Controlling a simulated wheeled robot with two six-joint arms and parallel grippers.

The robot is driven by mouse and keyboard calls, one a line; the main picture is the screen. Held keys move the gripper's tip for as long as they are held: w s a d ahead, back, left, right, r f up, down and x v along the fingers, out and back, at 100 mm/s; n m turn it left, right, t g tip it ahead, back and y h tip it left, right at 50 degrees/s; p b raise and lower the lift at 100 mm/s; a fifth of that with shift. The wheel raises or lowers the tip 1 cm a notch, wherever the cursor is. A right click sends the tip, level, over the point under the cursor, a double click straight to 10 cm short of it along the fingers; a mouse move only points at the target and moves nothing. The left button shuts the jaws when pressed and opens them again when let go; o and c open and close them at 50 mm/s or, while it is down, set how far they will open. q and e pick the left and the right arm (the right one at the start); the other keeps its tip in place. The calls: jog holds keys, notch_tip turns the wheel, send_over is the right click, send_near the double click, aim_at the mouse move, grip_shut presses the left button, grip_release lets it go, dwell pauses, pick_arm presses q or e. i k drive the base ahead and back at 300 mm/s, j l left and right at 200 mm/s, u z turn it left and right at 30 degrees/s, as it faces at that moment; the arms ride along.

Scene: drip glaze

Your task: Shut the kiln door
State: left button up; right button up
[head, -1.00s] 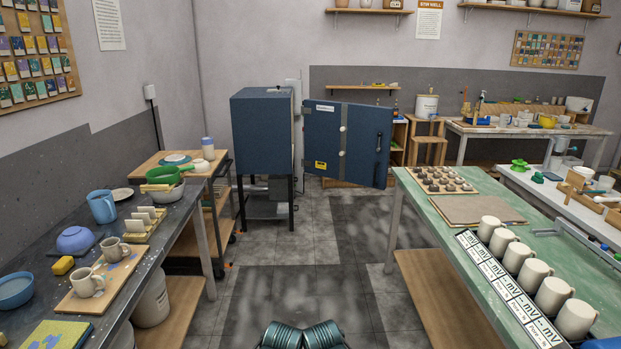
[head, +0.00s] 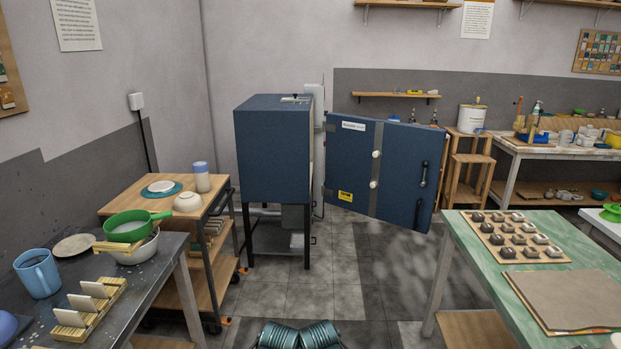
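The kiln (head: 272,153) is a dark blue box on a black stand against the back wall. Its door (head: 399,165) stands wide open, swung out to the right of the body. The door shows a dark handle (head: 421,174) near its far right edge, two white knobs and a yellow label. The kiln's opening faces right and its inside is hidden from here. Neither of my grippers shows in the head view; only a ribbed dark teal part of mine is at the bottom middle.
A wooden cart (head: 124,208) stands left of the kiln, beside a dark table (head: 140,307) with a mug and bowls. A green-topped table (head: 479,260) is at the right. The grey floor (head: 345,277) between them is clear up to the kiln.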

aim_at(398, 199)
jog(key=i+l, duration=0.25)
jog(key=i, duration=0.2)
jog(key=i+l+u, duration=0.1)
jog(key=i+l, duration=0.2)
jog(key=i, duration=0.15)
jog(key=i+l+z, duration=0.1)
jog(key=l, duration=0.25)
jog(key=i+l+z, duration=0.1)
jog(key=l, duration=0.25)
jog(key=i+l, duration=0.3)
jog(key=i+j, duration=0.35)
jog(key=i+j+z, duration=0.15)
jog(key=i+j, duration=0.15)
jog(key=j, duration=0.2)
jog(key=i+j, duration=0.35)
jog(key=j, duration=0.15)
jog(key=l+z, duration=0.05)
